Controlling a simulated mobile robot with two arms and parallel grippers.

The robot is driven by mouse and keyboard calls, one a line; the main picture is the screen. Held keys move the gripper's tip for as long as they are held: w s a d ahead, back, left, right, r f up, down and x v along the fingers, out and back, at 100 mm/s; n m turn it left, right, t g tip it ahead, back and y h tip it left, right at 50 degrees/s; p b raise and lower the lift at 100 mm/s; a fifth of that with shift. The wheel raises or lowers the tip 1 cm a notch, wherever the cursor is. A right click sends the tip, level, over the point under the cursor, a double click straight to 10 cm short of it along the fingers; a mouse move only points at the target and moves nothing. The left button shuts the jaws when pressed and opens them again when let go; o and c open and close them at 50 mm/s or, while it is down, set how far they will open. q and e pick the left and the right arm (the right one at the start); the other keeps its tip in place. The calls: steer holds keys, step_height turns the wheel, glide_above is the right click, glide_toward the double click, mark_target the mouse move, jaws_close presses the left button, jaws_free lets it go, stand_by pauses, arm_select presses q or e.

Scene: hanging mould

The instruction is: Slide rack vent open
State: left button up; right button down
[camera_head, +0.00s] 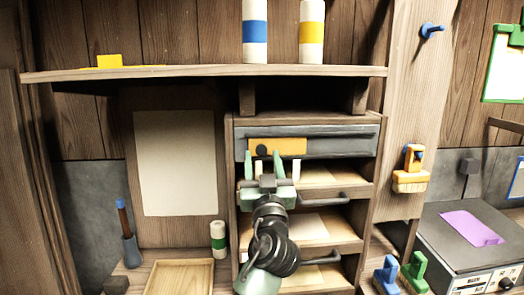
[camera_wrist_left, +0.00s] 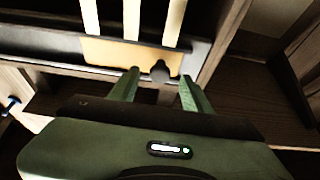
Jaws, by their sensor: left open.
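The rack vent is a grey panel (camera_head: 345,144) across the top of the wooden rack. An orange slide plate (camera_head: 290,146) with a dark round knob (camera_head: 261,151) sits in its left part. In the left wrist view the knob (camera_wrist_left: 160,71) shows at one end of the orange plate (camera_wrist_left: 115,52). My left gripper (camera_head: 264,158) is open just in front of the panel, one green finger on each side of the knob. In the left wrist view its fingertips (camera_wrist_left: 160,76) flank the knob with gaps. Whether they reach around it in depth is unclear. My right gripper is out of view.
Pale upright strips (camera_wrist_left: 131,18) stand by the panel. Below are open shelves with dark handles (camera_head: 323,197). A wooden shelf (camera_head: 200,73) with two banded cylinders runs above.

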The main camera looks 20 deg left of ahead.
arm_select(q)
steer(key=shift+w+a+r, duration=0.2)
steer(key=shift+w+r, duration=0.1)
steer(key=shift+w, duration=0.35)
jaws_close()
steer(key=shift+f, duration=0.1)
stand_by(0.9)
